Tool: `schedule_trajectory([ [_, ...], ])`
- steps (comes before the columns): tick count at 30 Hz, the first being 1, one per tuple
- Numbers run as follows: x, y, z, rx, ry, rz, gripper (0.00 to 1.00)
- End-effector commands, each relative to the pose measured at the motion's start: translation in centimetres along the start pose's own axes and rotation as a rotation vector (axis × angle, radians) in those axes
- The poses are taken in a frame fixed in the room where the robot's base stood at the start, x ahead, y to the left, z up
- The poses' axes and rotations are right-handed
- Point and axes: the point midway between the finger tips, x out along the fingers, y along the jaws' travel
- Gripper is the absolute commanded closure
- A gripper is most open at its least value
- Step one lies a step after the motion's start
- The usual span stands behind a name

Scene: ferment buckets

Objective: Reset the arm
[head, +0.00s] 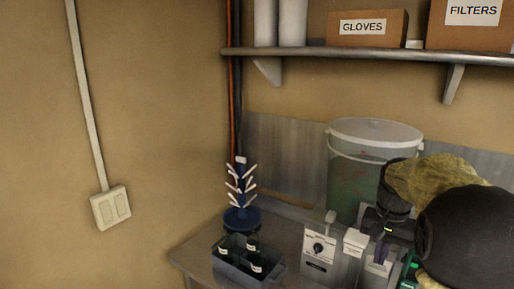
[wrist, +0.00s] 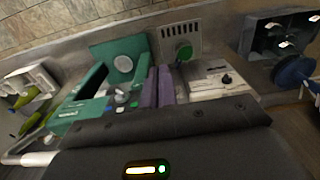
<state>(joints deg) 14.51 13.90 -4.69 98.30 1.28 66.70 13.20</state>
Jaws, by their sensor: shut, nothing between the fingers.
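My gripper (head: 381,252) hangs low at the right of the head view, pointing down over the bench devices. Its two purple fingers (wrist: 158,87) lie side by side in the wrist view, shut and with nothing seen between them. My black arm with a yellow cover partly hides the bench's right side. A grey device with a dial (head: 319,251) stands left of the gripper. The dial device also shows in the wrist view (wrist: 215,82), right of the fingers. A teal device (wrist: 120,55) lies beyond and left of the fingers. Whether the fingers touch anything, I cannot tell.
A large lidded translucent bucket (head: 357,170) stands behind the devices. A dark crate (head: 232,268) of bottles and a blue bottle tree (head: 241,218) stand at the left. Green bottles (wrist: 35,108) show left in the wrist view. A shelf (head: 370,55) with boxes hangs above.

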Motion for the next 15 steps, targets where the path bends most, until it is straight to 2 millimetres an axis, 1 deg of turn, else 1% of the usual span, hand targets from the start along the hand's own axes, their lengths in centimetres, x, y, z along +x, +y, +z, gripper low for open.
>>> schedule_trajectory([
  [8, 2.5, -1.2, 1.9, -0.073, 0.025, -0.009, 1.0],
  [13, 4.6, -2.2, 3.8, -0.141, 0.048, -0.016, 1.0],
  [15, 5.7, -2.7, 4.9, -0.176, 0.06, -0.02, 1.0],
])
